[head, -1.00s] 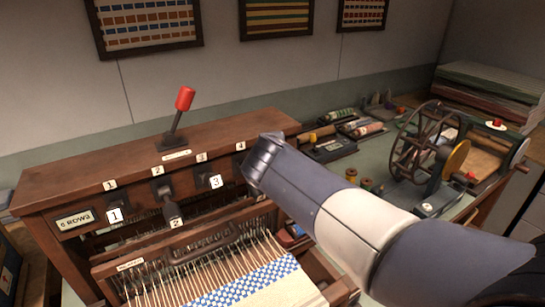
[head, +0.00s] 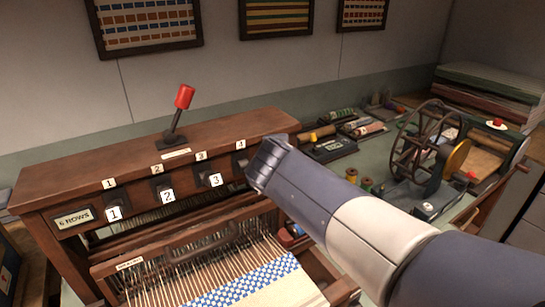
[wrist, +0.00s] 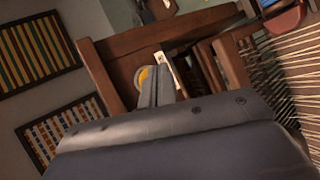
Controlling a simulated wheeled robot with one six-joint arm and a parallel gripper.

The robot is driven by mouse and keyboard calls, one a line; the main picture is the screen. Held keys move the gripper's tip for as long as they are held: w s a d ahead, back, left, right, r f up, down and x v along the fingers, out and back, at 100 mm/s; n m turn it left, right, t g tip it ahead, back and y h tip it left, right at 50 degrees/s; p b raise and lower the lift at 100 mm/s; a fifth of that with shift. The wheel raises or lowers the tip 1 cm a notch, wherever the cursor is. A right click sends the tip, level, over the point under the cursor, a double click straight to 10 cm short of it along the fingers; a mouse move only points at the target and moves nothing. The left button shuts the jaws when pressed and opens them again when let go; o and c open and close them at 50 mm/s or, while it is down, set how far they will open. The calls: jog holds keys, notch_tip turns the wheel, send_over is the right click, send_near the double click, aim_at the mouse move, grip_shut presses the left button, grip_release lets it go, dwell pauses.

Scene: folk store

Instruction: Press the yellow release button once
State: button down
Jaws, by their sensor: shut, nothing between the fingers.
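A round yellow button (wrist: 142,78) shows in the wrist view on the loom's brown wooden face, partly covered by my fingers. My gripper (wrist: 158,80) is shut and empty, its fingertips at the button's right edge in the picture. I cannot tell whether they touch it. In the head view my arm hides the button and fingertips.
A red-handled lever (head: 184,98) stands on the loom's top. Blue-and-white cloth (head: 240,285) and warp threads lie in front. A spoked winding wheel (head: 425,140) and thread spools (head: 352,176) stand on the green table at right.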

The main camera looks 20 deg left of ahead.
jog(key=shift+s+d+b, duration=0.4)
jog(key=shift+s+d, duration=1.25)
jog(key=shift+d, duration=0.25)
jog(key=s+d, duration=0.2)
jog(key=d, duration=0.1)
jog(key=shift+s, duration=0.2)
jog(key=shift+a, duration=0.1)
